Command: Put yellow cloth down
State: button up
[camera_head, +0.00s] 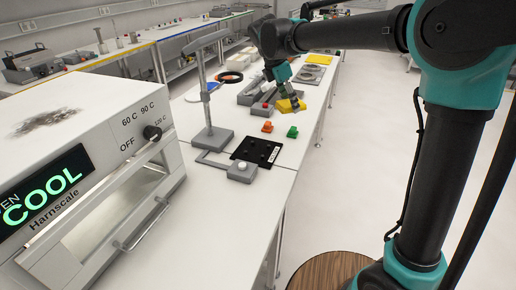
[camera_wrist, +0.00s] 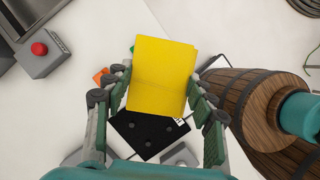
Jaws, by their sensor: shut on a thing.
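The yellow cloth (camera_head: 290,105) is a folded, flat yellow piece held at the end of my arm, above the far part of the white bench in the head view. In the wrist view the cloth (camera_wrist: 162,75) fills the space between the fingers of my gripper (camera_wrist: 160,95). My gripper (camera_head: 287,92) is shut on it, with fingers at its left and right sides. The cloth hides part of the bench below it. How high it is above the bench I cannot tell exactly.
A black plate (camera_head: 256,151) with dark knobs, an orange piece (camera_head: 267,127) and a green piece (camera_head: 292,132) lie on the bench. A grey box with a red button (camera_wrist: 40,50) stands to the left. An oven (camera_head: 90,160) and a grey stand (camera_head: 208,100) are nearer.

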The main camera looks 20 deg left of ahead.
jog(key=s+a+r+n+t+y, duration=0.2)
jog(key=s+a+r+n+y, duration=0.1)
jog(key=s+a+r+n, duration=0.5)
jog(key=shift+n, duration=0.7)
jog(key=f, duration=1.3)
jog(key=s+f, duration=0.1)
jog(key=f, duration=0.6)
jog(key=shift+a+f, duration=0.2)
jog(key=shift+a, duration=0.05)
jog(key=shift+f, duration=0.1)
jog(key=o, duration=1.1)
